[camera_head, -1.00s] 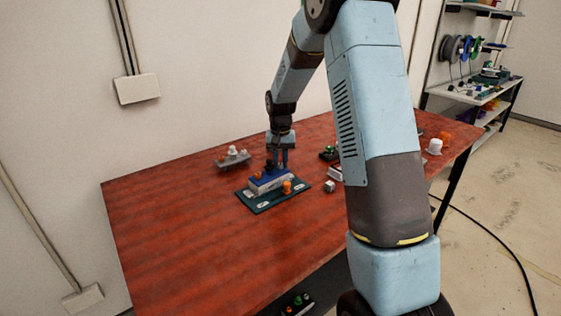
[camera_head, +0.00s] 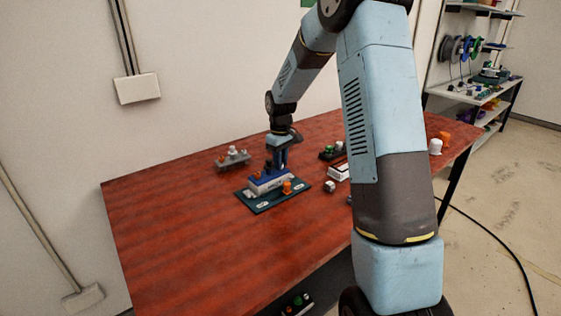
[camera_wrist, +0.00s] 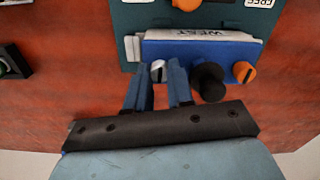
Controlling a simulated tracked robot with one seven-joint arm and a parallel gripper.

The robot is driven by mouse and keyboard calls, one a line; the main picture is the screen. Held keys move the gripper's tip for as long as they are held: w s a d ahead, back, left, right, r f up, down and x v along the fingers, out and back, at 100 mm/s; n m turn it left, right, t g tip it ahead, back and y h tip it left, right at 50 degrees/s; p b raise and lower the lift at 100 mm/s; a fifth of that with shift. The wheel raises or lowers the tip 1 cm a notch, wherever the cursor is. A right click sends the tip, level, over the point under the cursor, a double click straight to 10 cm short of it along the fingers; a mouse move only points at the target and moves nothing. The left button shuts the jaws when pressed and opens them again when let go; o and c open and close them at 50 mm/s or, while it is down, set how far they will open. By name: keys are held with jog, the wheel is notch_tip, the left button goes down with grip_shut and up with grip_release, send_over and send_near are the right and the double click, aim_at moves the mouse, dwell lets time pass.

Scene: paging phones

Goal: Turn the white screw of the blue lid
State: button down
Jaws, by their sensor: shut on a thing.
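The blue lid (camera_wrist: 195,50) sits on a white box with a "WEST" label, on a dark teal board (camera_wrist: 205,16); the lid also shows in the head view (camera_head: 268,179). The white screw (camera_wrist: 157,71) is at the lid's left end in the wrist view, with a dark slot in its head. A black knob (camera_wrist: 208,82) and an orange screw (camera_wrist: 243,72) are to its right. My gripper (camera_wrist: 159,72) has one finger on each side of the white screw and is shut on it. In the head view my gripper (camera_head: 281,164) points down at the lid.
An orange knob (camera_head: 287,187) stands on the board's front. A grey device (camera_head: 233,161) is behind left. A dark device (camera_head: 331,153), a white-topped box (camera_head: 339,172) and a small grey cube (camera_head: 330,187) are to the right. The table's left side is clear.

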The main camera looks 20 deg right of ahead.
jog(key=shift+n, duration=0.5)
jog(key=c, duration=1)
grip_release()
